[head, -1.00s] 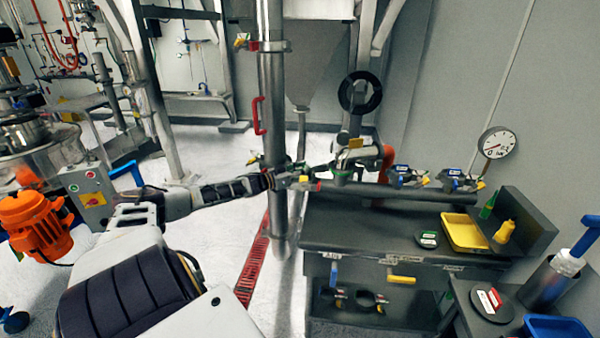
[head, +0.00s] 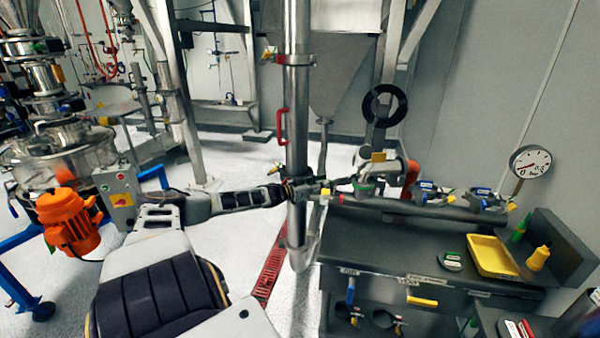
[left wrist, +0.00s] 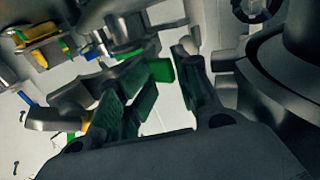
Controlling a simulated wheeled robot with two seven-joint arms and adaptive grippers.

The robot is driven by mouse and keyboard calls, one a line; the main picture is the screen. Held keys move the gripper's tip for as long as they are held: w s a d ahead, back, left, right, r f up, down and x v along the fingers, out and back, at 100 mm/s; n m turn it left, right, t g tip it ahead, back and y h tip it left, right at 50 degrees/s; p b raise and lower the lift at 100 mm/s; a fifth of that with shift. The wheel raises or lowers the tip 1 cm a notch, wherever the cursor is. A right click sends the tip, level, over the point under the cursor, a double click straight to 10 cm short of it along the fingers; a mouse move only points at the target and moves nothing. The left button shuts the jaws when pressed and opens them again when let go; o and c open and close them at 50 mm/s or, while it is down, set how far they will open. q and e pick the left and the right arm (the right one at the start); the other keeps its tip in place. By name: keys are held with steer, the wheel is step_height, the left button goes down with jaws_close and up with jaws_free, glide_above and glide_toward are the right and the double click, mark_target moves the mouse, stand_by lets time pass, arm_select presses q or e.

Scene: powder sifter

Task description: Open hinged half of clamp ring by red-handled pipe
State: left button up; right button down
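The upright steel pipe (head: 297,110) stands in the middle of the head view and carries a red handle (head: 282,125). An upper clamp ring (head: 293,60) with red and yellow parts is around it. A lower clamp (head: 277,169) with a yellow-green tip shows by the pipe near my left gripper (head: 318,188), which is partly hidden at the pipe. In the left wrist view, the green-padded fingers (left wrist: 165,100) are apart with a gap between them. A curved metal piece (left wrist: 60,112) lies beside the left finger; I cannot tell whether they touch. My right gripper is out of view.
A dark bench (head: 400,245) with valve fittings (head: 435,195), a yellow tray (head: 492,256) and a gauge (head: 529,162) stands at right. A red floor grate (head: 270,270) lies below the pipe. An orange motor (head: 70,222) is at left. Open floor lies between.

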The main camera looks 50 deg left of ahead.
arm_select(q)
steer(key=shift+s+a, duration=0.1)
steer(key=shift+s, duration=0.6)
steer(key=shift+s, duration=0.1)
steer(key=shift+s+a, duration=0.2)
steer(key=shift+s, duration=0.35)
steer(key=shift+v, duration=2.35)
steer(key=shift+v, duration=1.4)
steer(key=shift+s+d+r, duration=0.1)
